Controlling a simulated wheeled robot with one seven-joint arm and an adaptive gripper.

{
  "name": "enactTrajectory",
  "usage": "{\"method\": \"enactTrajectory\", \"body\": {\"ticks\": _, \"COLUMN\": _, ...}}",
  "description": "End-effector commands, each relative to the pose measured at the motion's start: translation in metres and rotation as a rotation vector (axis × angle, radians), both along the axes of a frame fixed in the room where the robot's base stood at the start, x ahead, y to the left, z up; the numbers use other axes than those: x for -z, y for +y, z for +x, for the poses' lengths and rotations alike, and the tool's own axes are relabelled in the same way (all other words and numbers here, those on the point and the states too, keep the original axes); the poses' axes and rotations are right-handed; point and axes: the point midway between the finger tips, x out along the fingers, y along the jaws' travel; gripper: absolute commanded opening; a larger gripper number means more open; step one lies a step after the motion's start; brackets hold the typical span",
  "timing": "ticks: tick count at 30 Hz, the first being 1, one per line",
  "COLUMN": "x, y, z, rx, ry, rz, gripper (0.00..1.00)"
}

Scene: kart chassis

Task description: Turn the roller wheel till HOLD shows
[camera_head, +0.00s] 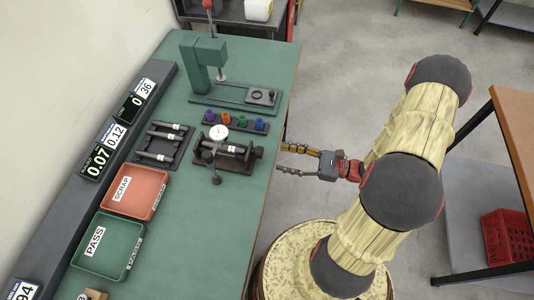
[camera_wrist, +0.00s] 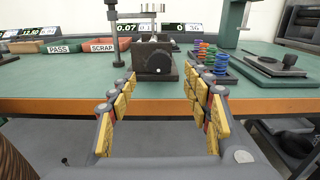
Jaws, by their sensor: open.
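The roller fixture (camera_head: 222,158) sits on the green bench with a dial gauge (camera_head: 219,132) and a shaft lying across it. My gripper (camera_head: 283,160) is open and empty just off the bench's right edge. In the wrist view, my gripper's (camera_wrist: 158,82) fingers are spread either side of the wheel's line, short of it and apart from it.
A rack of coloured rings (camera_head: 235,122) stands close behind the fixture, with a green press (camera_head: 207,65) further back. A shaft tray (camera_head: 163,144), a red SCRAP bin (camera_head: 136,191) and a green PASS bin (camera_head: 108,244) lie to the left. The bench edge (camera_wrist: 80,106) crosses below the fixture.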

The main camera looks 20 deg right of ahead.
Motion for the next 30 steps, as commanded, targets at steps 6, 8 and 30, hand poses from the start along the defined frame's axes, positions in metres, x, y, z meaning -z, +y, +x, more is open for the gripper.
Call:
{"method": "enactTrajectory", "body": {"ticks": 6, "x": 0.001, "y": 0.026, "z": 0.017, "rx": -0.006, "ry": 0.002, "rz": 0.001, "gripper": 0.49}}
{"method": "enactTrajectory", "body": {"ticks": 8, "x": 0.001, "y": 0.033, "z": 0.022, "rx": -0.006, "ry": 0.002, "rz": 0.001, "gripper": 0.49}}
{"method": "enactTrajectory", "body": {"ticks": 30, "x": 0.000, "y": 0.055, "z": 0.039, "rx": -0.001, "ry": 0.003, "rz": 0.002, "gripper": 0.44}}
